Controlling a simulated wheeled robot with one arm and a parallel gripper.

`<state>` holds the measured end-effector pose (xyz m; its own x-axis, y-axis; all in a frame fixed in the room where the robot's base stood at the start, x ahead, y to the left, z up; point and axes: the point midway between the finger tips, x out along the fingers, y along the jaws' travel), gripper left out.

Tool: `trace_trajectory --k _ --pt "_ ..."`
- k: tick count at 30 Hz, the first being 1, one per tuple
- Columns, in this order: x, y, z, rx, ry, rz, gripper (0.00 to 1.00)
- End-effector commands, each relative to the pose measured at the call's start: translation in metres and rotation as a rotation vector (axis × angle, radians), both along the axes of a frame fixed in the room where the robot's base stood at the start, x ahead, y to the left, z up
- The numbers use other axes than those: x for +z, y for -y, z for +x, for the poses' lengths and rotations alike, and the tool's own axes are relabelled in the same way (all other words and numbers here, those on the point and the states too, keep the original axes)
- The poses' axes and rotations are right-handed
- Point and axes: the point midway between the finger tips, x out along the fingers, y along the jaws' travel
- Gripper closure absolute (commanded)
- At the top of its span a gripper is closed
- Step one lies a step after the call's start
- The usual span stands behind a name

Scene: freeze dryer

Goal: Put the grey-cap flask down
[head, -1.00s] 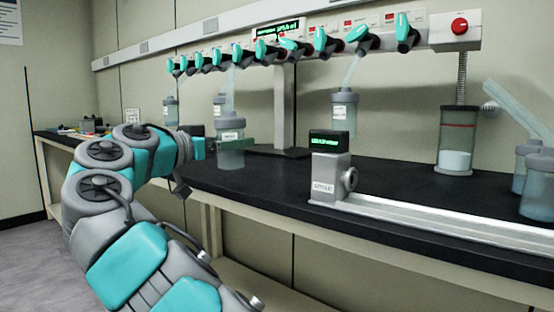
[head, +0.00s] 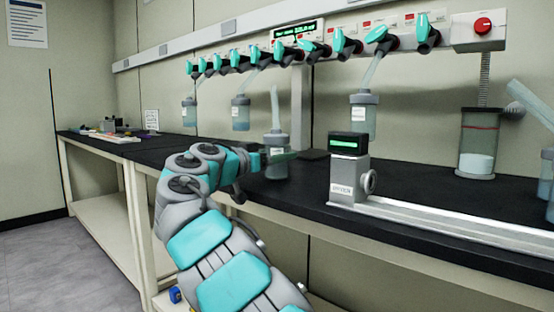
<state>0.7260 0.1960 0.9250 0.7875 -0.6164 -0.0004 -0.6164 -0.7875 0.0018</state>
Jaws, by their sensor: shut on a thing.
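The grey-cap flask (head: 276,146) is upright at the bench's front-left part, with a pale tube rising from its cap. My gripper (head: 262,158) reaches it from the left and is shut on it; the fingers are small and partly hidden by my wrist. The flask's lower end shows against the black bench top (head: 310,186). I cannot tell whether its base touches the surface.
Similar flasks hang from the teal-valved manifold (head: 320,45), including one at the right (head: 363,115). A grey device with a green display (head: 348,165) and a metal rail (head: 450,220) occupy the front right. A red-banded jar (head: 478,140) stands behind.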

Motion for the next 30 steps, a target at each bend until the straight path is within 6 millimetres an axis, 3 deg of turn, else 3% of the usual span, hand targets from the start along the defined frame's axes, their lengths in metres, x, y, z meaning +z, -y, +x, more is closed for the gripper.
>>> trace_trajectory --k 15,16,22,30 --pt "-0.0077 0.0003 -0.0001 0.001 0.002 0.001 0.99" --pt "-0.0069 0.0002 -0.0001 0.001 0.001 0.001 0.22" --pt "-0.0061 0.0000 -0.0001 0.001 0.001 0.002 0.00" --pt "-0.0044 -0.0002 -0.0002 0.001 0.001 0.002 0.00"
